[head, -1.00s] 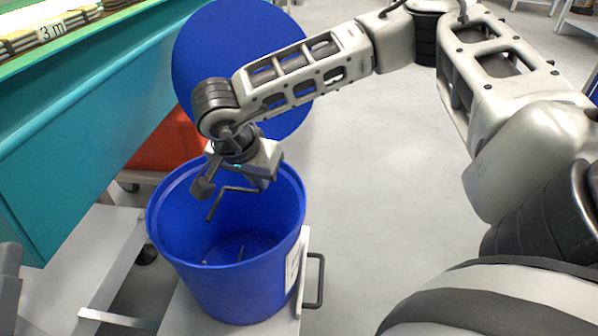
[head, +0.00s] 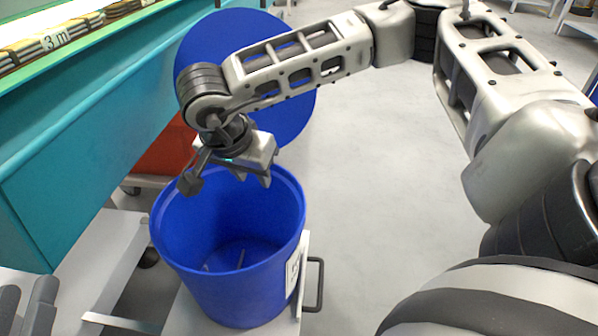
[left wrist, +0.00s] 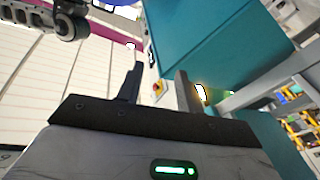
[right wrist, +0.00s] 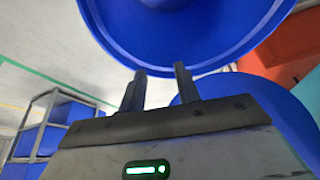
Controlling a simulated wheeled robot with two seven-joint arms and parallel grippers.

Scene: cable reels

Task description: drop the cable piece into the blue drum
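The blue drum (head: 228,290) stands open in the head view. My right gripper (head: 253,179) is above its rim, fingers apart with nothing seen between them. The right wrist view shows the same open, empty fingers (right wrist: 160,82) by the drum's blue rim (right wrist: 190,66). Thin dark marks (head: 240,258) show on the drum's floor; I cannot tell whether one is the cable piece. No bent cable piece shows clearly, and the near wall hides part of the inside. My left gripper (head: 24,303) is at the lower left edge; its fingers (left wrist: 157,88) are apart and empty in the left wrist view.
A round blue lid (head: 300,110) stands behind the drum. A teal bench (head: 90,140) with cables in a tray labelled 3 m is at the left. An orange-red bin (head: 165,150) is behind the drum. A black handle (head: 318,283) is beside the drum; the floor rightward is clear.

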